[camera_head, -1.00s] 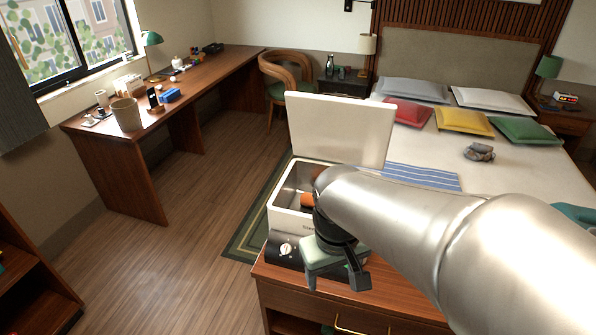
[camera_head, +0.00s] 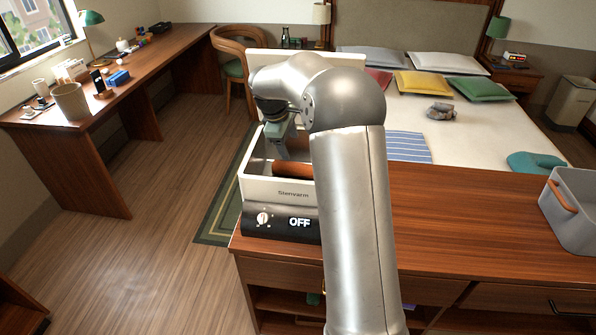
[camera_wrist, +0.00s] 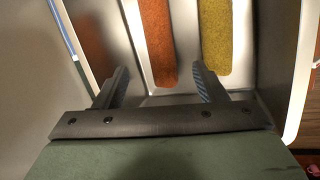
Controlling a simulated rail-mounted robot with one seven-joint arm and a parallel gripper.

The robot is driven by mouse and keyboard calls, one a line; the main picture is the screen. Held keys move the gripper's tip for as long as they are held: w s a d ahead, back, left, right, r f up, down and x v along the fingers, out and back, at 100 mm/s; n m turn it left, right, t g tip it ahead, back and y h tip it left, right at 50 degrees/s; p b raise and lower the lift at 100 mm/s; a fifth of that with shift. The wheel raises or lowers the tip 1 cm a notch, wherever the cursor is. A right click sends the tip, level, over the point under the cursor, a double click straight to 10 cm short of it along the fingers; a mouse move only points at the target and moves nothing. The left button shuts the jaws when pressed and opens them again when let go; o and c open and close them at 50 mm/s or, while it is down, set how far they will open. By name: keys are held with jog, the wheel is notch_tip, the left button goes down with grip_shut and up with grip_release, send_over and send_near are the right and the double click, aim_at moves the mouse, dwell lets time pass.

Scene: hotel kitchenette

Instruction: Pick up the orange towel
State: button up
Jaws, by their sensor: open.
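The orange towel (camera_head: 292,170) lies rolled inside an open-topped white warmer box (camera_head: 268,189) on the wooden counter. In the wrist view the orange towel (camera_wrist: 157,42) is a long roll between my fingers' lines, just beyond the tips. A yellow towel (camera_wrist: 215,42) lies parallel on its right. A darker orange strip (camera_wrist: 88,42) shows on the left; I cannot tell if it is another towel or a reflection. My gripper (camera_head: 283,156) points down into the box, above the towels. Its jaws (camera_wrist: 160,73) are open and empty, with a finger on either side of the orange towel's line.
The box's raised lid (camera_head: 345,58) stands behind my arm. The box's front panel (camera_head: 285,223) has a knob and reads OFF. A grey bin (camera_head: 577,215) sits at the counter's right end. The counter (camera_head: 450,220) between is clear. The bed (camera_head: 480,140) is behind.

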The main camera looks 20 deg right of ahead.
aim_at(297, 166)
jog(key=p+x, duration=0.1)
jog(key=x, duration=1.1)
jog(key=shift+w+f+p, duration=0.1)
jog(key=shift+f+p, duration=0.2)
jog(key=shift+p, duration=0.1)
jog(key=shift+a, duration=0.1)
jog(key=c, duration=0.8)
